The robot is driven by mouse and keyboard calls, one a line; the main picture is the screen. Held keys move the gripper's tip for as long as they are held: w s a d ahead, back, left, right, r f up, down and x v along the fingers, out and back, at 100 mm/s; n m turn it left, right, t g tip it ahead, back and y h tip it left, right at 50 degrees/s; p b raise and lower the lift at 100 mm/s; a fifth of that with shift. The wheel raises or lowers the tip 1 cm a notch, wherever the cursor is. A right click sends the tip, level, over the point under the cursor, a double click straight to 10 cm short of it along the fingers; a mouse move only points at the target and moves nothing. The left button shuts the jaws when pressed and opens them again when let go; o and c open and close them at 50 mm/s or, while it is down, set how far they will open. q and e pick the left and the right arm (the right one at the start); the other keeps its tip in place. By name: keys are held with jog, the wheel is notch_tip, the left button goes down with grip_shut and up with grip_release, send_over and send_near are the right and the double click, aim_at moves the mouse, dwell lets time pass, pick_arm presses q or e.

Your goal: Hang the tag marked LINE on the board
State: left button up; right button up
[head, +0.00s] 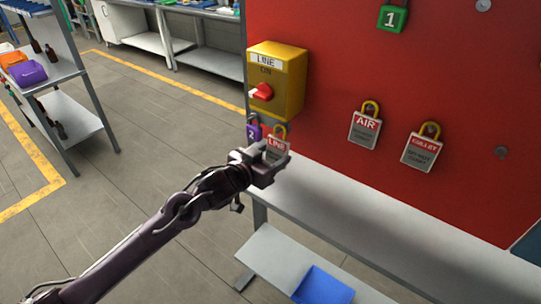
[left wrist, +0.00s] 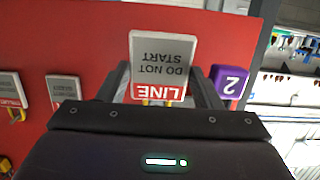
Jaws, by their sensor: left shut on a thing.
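The LINE tag (head: 277,149) is a white and red tag with a yellow loop at its top. My left gripper (head: 264,163) is shut on it, close to the red board (head: 330,60), below the yellow LINE switch box (head: 277,80). In the left wrist view the LINE tag (left wrist: 160,66) appears upside down between the fingers, reading DO NOT START. Whether its loop is around a peg cannot be told. A purple padlock marked 2 (head: 253,130) hangs just left of the tag. My right gripper is not in view.
The AIR tag (head: 365,127) and another red and white tag (head: 421,150) hang on the board at right. A green padlock marked 1 (head: 391,18) hangs above. A pale bench (head: 330,215) runs below, with a blue bin (head: 322,287) lower down.

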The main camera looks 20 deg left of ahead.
pick_arm(q)
jog(key=o, duration=1)
